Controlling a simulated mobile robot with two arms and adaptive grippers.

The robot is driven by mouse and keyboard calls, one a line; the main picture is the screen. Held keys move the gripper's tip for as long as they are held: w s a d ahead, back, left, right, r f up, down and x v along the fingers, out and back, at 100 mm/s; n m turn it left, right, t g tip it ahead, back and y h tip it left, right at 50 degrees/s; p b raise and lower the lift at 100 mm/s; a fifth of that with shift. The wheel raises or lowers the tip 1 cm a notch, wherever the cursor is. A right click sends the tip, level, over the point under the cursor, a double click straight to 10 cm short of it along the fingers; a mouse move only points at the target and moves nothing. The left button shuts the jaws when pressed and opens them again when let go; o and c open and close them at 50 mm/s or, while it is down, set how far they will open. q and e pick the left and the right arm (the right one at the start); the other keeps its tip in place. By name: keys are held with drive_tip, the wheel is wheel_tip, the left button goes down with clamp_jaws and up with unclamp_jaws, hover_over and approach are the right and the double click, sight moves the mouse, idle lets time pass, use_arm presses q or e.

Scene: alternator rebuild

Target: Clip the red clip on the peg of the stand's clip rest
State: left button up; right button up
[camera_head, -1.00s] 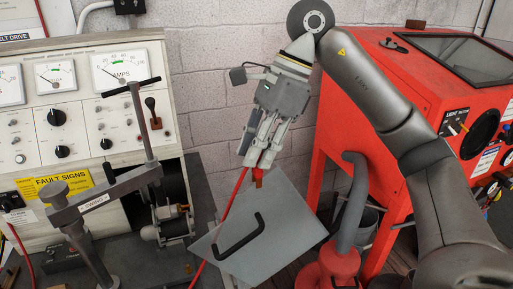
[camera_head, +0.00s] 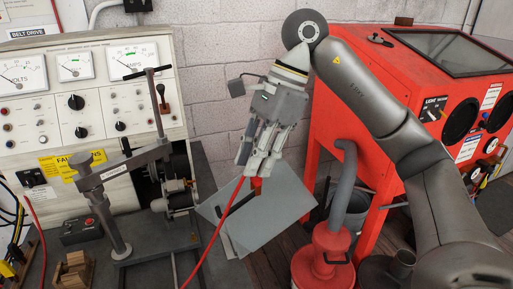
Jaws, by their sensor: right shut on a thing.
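My right gripper (camera_head: 257,172) is shut on the red clip (camera_head: 256,186), high over a grey panel with a black handle. Only a small red part of the clip shows below the fingertips. A red cable (camera_head: 212,243) hangs from it down to the lower left. The grey test stand (camera_head: 125,171), with its upright post and swing arm, stands to the left, well apart from the gripper. I cannot clearly make out the clip rest or its peg. My left gripper is not in view.
A gauge panel (camera_head: 60,107) stands at the left. A red cabinet (camera_head: 345,125) is at the right, with a red canister (camera_head: 322,262) and grey hose before it. The grey panel (camera_head: 275,215) lies below the gripper. A wooden block (camera_head: 72,272) is at bottom left.

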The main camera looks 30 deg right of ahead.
sight(255, 183)
wheel_tip(255, 183, down, 4)
drive_tip(key=shift+r+n+g, duration=0.1)
drive_tip(key=shift+n+g, duration=0.5)
drive_tip(key=shift+n, duration=0.6)
drive_tip(key=s+a+f+n+g+h, duration=0.1)
drive_tip(key=s+a+f+n+h, duration=0.1)
drive_tip(key=f+n, duration=0.6)
drive_tip(key=s+a+f+n+g+h, duration=0.2)
drive_tip(key=s+a+f+n, duration=0.1)
drive_tip(key=f+n, duration=0.5)
wheel_tip(255, 183, down, 3)
drive_tip(key=shift+s+f+n+g, duration=0.2)
drive_tip(key=shift+s+n+g, duration=0.1)
drive_tip(key=shift+s, duration=0.25)
